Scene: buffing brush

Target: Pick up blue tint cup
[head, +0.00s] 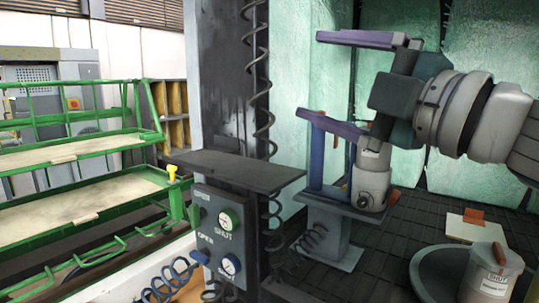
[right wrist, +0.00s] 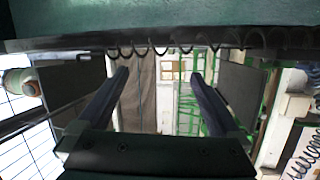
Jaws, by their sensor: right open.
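I cannot make out a blue tint cup for sure in either view. A pale grey cup (head: 492,274) with a label and a brown piece on top stands at the lower right of the head view. Another pale grey cylinder (head: 371,178) shows just below my right gripper; I cannot tell what it is. My right gripper (head: 311,76) is open, its two purple fingers wide apart and pointing left. In the right wrist view, nothing sits between the fingers (right wrist: 160,82). My left gripper is not in view.
A dark column (head: 228,75) with a coiled hose, a small dark shelf (head: 235,170) and a gauge panel (head: 217,230) stands left of the gripper. A green rack (head: 85,150) is at far left. A dark round tray (head: 437,267) lies at lower right.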

